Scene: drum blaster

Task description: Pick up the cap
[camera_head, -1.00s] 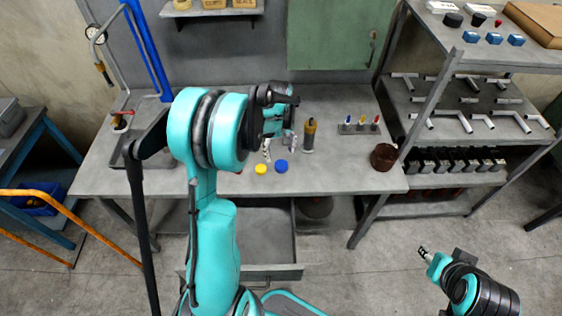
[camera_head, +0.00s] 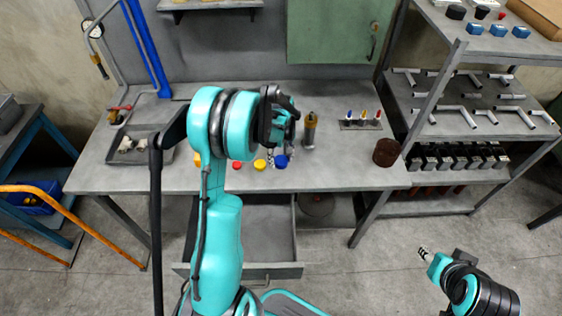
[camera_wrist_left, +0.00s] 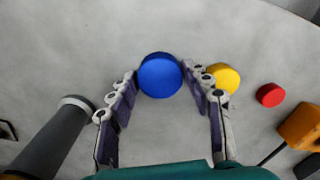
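A blue cap (camera_head: 281,161), a yellow cap (camera_head: 260,164) and a red cap (camera_head: 237,164) lie in a row on the grey workbench (camera_head: 340,178). My left gripper (camera_head: 280,156) is open over the blue cap. In the left wrist view the blue cap (camera_wrist_left: 160,75) sits between the open fingertips, with the right fingertip very close to its edge; I cannot tell whether they touch. The yellow cap (camera_wrist_left: 222,77) is just outside the right finger, and the red cap (camera_wrist_left: 270,95) is farther right. My right gripper (camera_head: 424,254) hangs off the bench, too small to read.
A dark cylinder with an orange-brown top (camera_head: 309,130) stands close right of my left gripper. A tray with coloured bits (camera_head: 361,125) and a brown pot (camera_head: 387,152) are farther right. A grey tray (camera_head: 120,158) is at the bench's left. An open drawer (camera_head: 270,225) juts out below.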

